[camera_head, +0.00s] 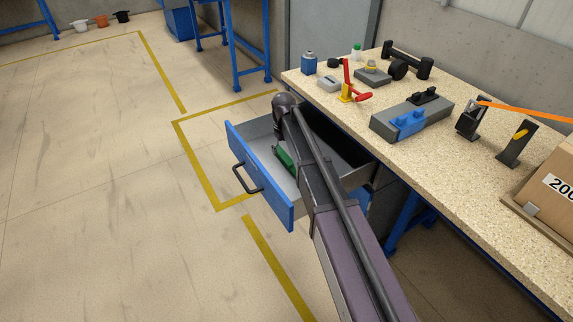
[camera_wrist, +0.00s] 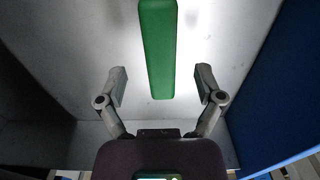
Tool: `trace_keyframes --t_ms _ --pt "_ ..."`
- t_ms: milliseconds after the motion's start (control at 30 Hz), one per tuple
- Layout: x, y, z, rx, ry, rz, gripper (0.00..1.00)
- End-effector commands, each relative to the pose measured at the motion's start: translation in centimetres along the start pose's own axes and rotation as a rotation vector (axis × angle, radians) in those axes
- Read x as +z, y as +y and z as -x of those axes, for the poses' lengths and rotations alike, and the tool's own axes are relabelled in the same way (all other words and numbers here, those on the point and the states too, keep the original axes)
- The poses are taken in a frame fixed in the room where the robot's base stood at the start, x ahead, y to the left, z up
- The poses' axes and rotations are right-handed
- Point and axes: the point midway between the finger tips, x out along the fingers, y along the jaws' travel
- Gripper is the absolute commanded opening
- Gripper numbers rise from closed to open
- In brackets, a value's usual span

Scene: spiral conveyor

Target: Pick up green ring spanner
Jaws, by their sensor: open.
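The green spanner (camera_wrist: 158,45) lies on the pale floor of the open drawer (camera_wrist: 245,40). In the wrist view it is a long straight green bar. Its upper end runs out of the picture, so no ring shows. My gripper (camera_wrist: 161,84) is open, with one finger on each side of the bar's near end. Neither finger appears to touch it. I cannot tell the height gap. In the head view a green part of the spanner (camera_head: 286,158) shows in the drawer (camera_head: 266,192), partly hidden by my arm. My gripper's fingers are hidden there.
The blue drawer front and dark handle (camera_head: 246,179) face left. The drawer walls stand close around my gripper. The workbench (camera_head: 340,117) to the right holds a red toggle clamp (camera_head: 355,88), a grey block with a blue part (camera_head: 407,123) and a cardboard box (camera_head: 553,190).

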Motion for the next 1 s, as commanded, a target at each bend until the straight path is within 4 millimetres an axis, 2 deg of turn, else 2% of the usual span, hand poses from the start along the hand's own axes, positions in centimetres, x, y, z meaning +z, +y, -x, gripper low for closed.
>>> trace_keyframes --t_ms 33,400,1000 --pt "-0.1 0.0 -0.8 0.000 0.000 0.000 0.86" --pt "-0.1 -0.1 -3.3 0.000 0.000 0.000 0.86" --pt "-0.1 -0.1 -3.6 0.000 0.000 0.000 0.86"
